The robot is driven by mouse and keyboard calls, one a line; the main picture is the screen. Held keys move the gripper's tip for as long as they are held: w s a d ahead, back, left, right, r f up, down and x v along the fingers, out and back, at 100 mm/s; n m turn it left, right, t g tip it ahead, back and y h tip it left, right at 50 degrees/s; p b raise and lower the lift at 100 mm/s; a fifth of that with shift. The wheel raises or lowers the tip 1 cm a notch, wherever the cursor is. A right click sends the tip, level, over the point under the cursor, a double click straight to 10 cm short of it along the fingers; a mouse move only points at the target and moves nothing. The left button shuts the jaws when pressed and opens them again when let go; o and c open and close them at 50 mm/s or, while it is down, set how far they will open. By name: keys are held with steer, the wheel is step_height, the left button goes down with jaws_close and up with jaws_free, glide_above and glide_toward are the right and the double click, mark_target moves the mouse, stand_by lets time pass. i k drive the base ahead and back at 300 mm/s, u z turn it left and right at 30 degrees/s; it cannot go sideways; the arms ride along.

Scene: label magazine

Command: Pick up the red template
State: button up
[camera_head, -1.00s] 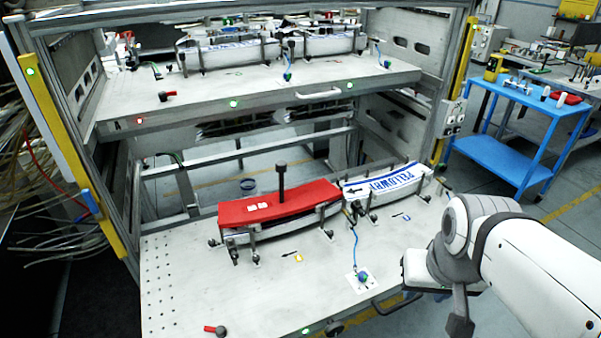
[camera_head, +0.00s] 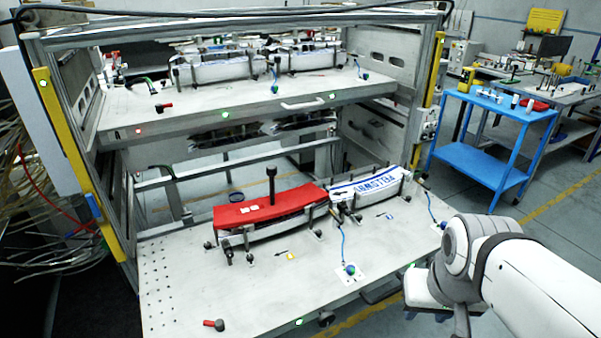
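The red template (camera_head: 245,213) is a long, slightly curved red plate with a dark upright knob (camera_head: 271,184) and two small pale labels. It lies on a stack of white labels in a holder on the pulled-out lower shelf (camera_head: 190,285). My gripper (camera_head: 440,312) is at the lower right, beyond the shelf's right front edge and well apart from the template. It is partly hidden by my own wrist, and its fingers are not clear enough to tell open from shut.
A white label stack with blue lettering (camera_head: 368,186) sits right of the template. Posts and a blue-knobbed cable (camera_head: 349,269) stand on the shelf. The upper shelf (camera_head: 200,119) overhangs behind. A blue cart (camera_head: 470,160) stands at the right. The shelf's front is mostly clear.

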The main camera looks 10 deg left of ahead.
mark_target(235, 215)
steer(key=u, duration=0.05)
steer(key=i, duration=0.95)
steer(key=u, duration=0.6)
